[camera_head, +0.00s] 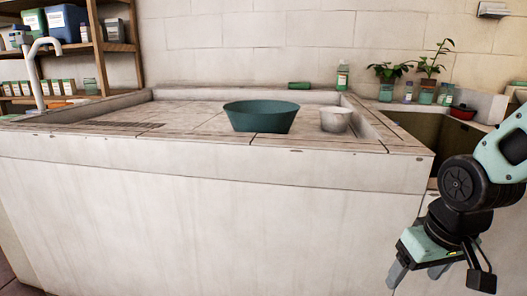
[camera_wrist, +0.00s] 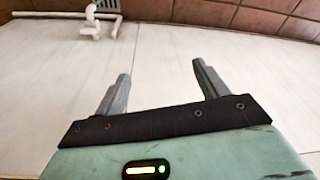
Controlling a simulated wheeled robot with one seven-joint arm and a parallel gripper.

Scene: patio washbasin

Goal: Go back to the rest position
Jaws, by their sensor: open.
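My gripper (camera_head: 416,274) is at the lower right in the head view, low in front of the washbasin's pale front wall and pointing down. In the wrist view my gripper (camera_wrist: 162,82) shows two grey fingers spread apart with nothing between them. Past the fingers is a pale, flat surface with a white pipe (camera_wrist: 92,22) at the top left. The fingers do not appear to touch anything.
A teal bowl (camera_head: 261,117) and a smaller white bowl (camera_head: 335,119) stand on the washbasin top (camera_head: 190,122). A white faucet (camera_head: 36,75) and a wooden shelf (camera_head: 98,45) are at left. Potted plants (camera_head: 430,72) and a red bowl (camera_head: 463,112) are at right.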

